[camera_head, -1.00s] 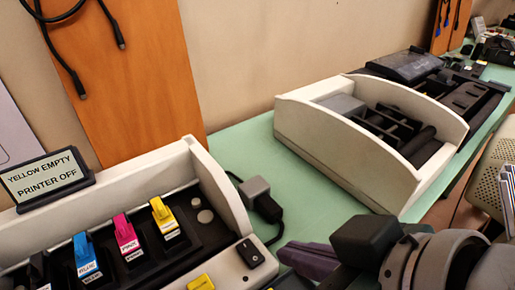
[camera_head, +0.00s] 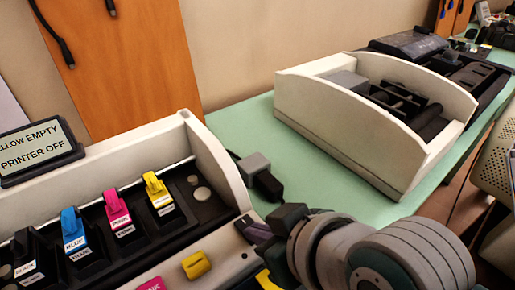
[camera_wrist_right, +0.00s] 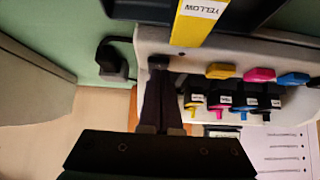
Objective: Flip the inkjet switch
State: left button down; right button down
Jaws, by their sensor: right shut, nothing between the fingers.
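The inkjet printer (camera_head: 218,160) is the white unit at the lower left of the head view. Its black switch sits on the front right corner and is covered by my right gripper (camera_head: 250,228) in that view. In the right wrist view, a dark piece that looks like the switch (camera_wrist_right: 158,62) shows right at the tips of my right gripper (camera_wrist_right: 159,76). The fingers are shut and empty; whether they touch the switch I cannot tell. The display (camera_head: 37,148) reads "yellow empty, printer off". My left gripper cannot be made out.
Black, blue (camera_head: 72,232), pink (camera_head: 117,207) and yellow (camera_head: 155,190) cartridges stand in the printer. A yellow-labelled block (camera_wrist_right: 192,28) shows large in the wrist view. A grey plug (camera_head: 255,165) lies right of the printer. Another white machine (camera_head: 345,150) stands beyond on the green table (camera_head: 240,122).

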jog(key=shift+d+f+b, duration=0.1)
jog(key=shift+f+b, duration=0.4)
jog(key=shift+b, duration=0.1)
jog(key=shift+s+t, duration=0.1)
jog(key=shift+t, duration=0.2)
jog(key=shift+r, duration=0.15)
jog(key=shift+r+p, duration=0.8)
jog(key=shift+p, duration=0.2)
